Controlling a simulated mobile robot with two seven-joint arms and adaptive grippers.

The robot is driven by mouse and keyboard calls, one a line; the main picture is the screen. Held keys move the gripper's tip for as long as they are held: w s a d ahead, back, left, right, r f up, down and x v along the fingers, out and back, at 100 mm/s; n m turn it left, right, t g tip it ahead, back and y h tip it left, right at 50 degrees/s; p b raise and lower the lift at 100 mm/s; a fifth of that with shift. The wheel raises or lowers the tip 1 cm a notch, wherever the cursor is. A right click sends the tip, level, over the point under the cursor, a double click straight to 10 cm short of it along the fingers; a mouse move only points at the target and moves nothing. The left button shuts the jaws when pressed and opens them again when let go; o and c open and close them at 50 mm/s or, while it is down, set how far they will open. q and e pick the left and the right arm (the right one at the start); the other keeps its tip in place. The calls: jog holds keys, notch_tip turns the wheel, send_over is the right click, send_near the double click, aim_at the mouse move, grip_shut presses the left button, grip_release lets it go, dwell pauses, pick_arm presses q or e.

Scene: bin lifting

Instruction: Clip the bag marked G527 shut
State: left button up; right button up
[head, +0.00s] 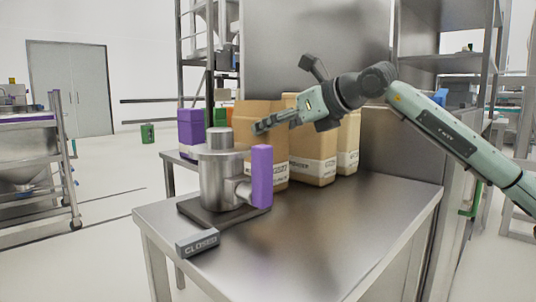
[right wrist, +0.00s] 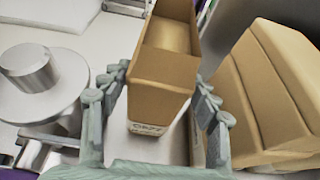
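Brown bags stand in a row on the steel table. The leftmost bag (head: 268,150) has an open top in the right wrist view (right wrist: 160,88). Its white label is too blurred there to read surely as G527. My right gripper (head: 262,126) is at this bag's upper part. In the right wrist view my right gripper (right wrist: 157,108) is open, with one finger on each side of the bag. Contact cannot be told. A middle bag (head: 314,160) and a right bag (head: 348,140) stand beside it. My left gripper is not in view. No separate clip can be made out.
A grey sign reading CLOSED (head: 198,243) projects at the table's front left. The steel table (head: 340,235) is bare at front right.

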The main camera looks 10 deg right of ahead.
jog(key=shift+a+f, duration=0.1)
jog(key=c, duration=0.9)
jog(key=shift+r, duration=0.25)
grip_shut()
